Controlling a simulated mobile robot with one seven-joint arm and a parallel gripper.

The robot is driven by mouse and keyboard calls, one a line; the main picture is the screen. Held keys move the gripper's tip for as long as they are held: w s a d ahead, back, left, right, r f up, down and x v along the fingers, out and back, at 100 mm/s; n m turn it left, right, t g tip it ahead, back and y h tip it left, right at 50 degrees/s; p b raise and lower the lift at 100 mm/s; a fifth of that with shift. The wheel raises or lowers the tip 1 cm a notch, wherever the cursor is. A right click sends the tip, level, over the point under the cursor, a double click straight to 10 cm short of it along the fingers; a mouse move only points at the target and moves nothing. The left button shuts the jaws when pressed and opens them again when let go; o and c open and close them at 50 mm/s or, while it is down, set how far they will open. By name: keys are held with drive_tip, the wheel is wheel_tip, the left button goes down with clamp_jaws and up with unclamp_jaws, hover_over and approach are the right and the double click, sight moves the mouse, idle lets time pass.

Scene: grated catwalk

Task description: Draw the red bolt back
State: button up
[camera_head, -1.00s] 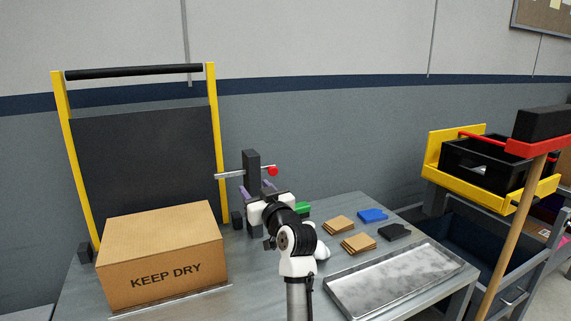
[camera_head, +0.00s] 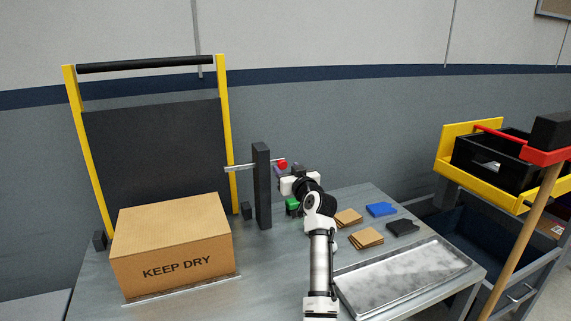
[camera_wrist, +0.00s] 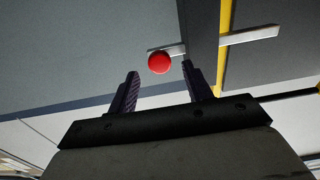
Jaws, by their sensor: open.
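The bolt is a pale metal bar (camera_head: 240,167) with a round red knob (camera_head: 283,164) on its right end. It passes through a dark upright post (camera_head: 262,187), and its left end reaches the yellow frame. My gripper (camera_head: 281,171) is just right of the post, close to the knob. In the wrist view the red knob (camera_wrist: 159,63) lies beyond and between the open fingertips (camera_wrist: 160,70), with the bar (camera_wrist: 248,38) running behind the post. The jaws look empty; whether a finger touches the knob I cannot tell.
A "KEEP DRY" carton (camera_head: 172,245) stands before the yellow-framed dark panel (camera_head: 157,150). A green block (camera_head: 292,205), brown pads (camera_head: 366,238), a blue piece (camera_head: 381,209), a dark piece (camera_head: 402,227) and a metal tray (camera_head: 402,277) are on the table's right.

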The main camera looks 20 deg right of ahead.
drive_tip(key=shift+w, duration=1.1)
